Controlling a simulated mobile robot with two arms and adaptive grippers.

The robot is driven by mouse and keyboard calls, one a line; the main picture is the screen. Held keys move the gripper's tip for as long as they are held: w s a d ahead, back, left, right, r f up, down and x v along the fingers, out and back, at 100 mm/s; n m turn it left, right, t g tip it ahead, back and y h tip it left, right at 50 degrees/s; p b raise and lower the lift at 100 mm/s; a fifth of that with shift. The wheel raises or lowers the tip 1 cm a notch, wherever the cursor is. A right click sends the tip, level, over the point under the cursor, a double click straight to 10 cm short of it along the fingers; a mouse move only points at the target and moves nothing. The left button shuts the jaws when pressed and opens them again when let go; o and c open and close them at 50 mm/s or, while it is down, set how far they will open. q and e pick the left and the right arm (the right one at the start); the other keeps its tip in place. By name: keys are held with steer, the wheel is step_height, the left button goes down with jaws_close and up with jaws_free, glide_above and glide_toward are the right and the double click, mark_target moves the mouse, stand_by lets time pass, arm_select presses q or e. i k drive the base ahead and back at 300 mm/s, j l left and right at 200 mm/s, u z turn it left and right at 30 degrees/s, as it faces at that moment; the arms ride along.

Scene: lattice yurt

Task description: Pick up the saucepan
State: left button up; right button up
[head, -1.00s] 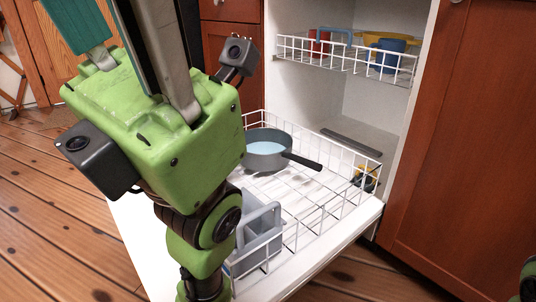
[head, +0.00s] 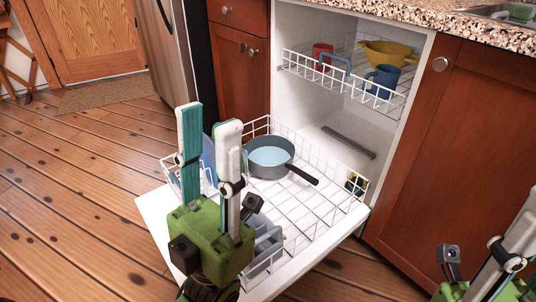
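The saucepan (head: 268,157) is grey with a pale blue inside and a dark handle that points to the lower right. It sits upright in the white lower rack (head: 330,205) of the open dishwasher. My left gripper (head: 208,115) is in front and to the left of the saucepan, with its two fingers raised and apart and nothing between them. My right gripper (head: 519,234) is at the lower right edge, partly cut off, well away from the saucepan. Only part of its fingers shows, so its opening is unclear.
The upper rack (head: 345,80) holds a red mug (head: 322,56), a blue mug (head: 383,80) and a yellow colander (head: 388,54). A grey cutlery basket (head: 268,240) stands at the lower rack's front, partly hidden by my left gripper. Wooden cabinets (head: 450,150) flank the dishwasher.

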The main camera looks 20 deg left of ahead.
mark_target(270, 156)
steer(key=i+l+u, duration=0.15)
steer(key=u, duration=1.35)
steer(key=i+l, duration=0.1)
steer(key=l, duration=0.3)
steer(key=i+l, duration=0.1)
steer(key=l, duration=0.3)
steer(key=i+l, duration=0.1)
steer(key=l, duration=0.3)
steer(key=l+u, duration=0.1)
steer(key=l, duration=0.3)
steer(key=i, duration=0.05)
